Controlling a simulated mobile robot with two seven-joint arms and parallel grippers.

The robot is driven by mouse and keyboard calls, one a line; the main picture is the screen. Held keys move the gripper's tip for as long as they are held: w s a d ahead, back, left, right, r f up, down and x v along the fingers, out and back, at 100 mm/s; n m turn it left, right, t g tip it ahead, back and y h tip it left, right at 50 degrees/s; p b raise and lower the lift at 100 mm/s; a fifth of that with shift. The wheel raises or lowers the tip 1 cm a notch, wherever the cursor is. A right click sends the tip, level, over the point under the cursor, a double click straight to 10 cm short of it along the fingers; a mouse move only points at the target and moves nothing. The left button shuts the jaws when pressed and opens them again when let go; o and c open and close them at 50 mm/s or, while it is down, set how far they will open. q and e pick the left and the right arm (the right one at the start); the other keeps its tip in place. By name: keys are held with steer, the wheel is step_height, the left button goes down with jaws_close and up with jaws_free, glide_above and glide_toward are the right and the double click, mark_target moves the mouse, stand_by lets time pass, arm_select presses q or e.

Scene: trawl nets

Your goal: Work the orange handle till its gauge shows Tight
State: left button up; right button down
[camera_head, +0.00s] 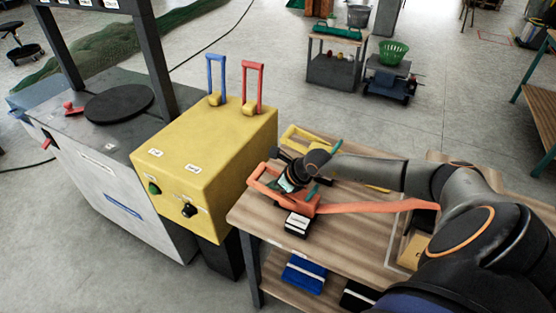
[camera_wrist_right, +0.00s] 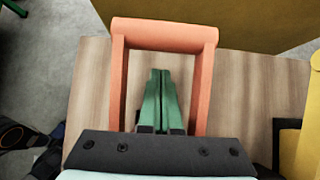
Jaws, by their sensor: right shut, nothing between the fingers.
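The orange handle (camera_head: 262,171) is a looped frame on a ratchet at the left end of the wooden bench, with an orange strap (camera_head: 375,207) running right from it. In the right wrist view the handle (camera_wrist_right: 165,32) shows as a crossbar with two side arms. My right gripper (camera_wrist_right: 160,75) has its green fingers shut together, with nothing between them, inside the loop and short of the crossbar. It also shows in the head view (camera_head: 288,185). A black box with a white label (camera_head: 298,224) sits beside the ratchet; its lettering is too small to read.
A yellow-handled device (camera_head: 303,136) lies just behind on the wooden bench (camera_head: 345,240). A yellow control box (camera_head: 225,150) with blue and red levers stands close on the left. A blue bin (camera_head: 303,274) sits on the lower shelf.

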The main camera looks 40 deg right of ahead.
steer(key=shift+w+a+r+p, duration=0.15)
steer(key=shift+r+p, duration=0.15)
steer(key=shift+r, duration=0.35)
steer(key=shift+w+r+p, duration=0.15)
steer(key=shift+r+p, duration=0.15)
steer(key=shift+r, duration=0.3)
steer(key=shift+w+a+r+p, duration=0.15)
steer(key=shift+r+p, duration=0.15)
steer(key=shift+r, duration=0.35)
steer(key=shift+d, duration=0.1)
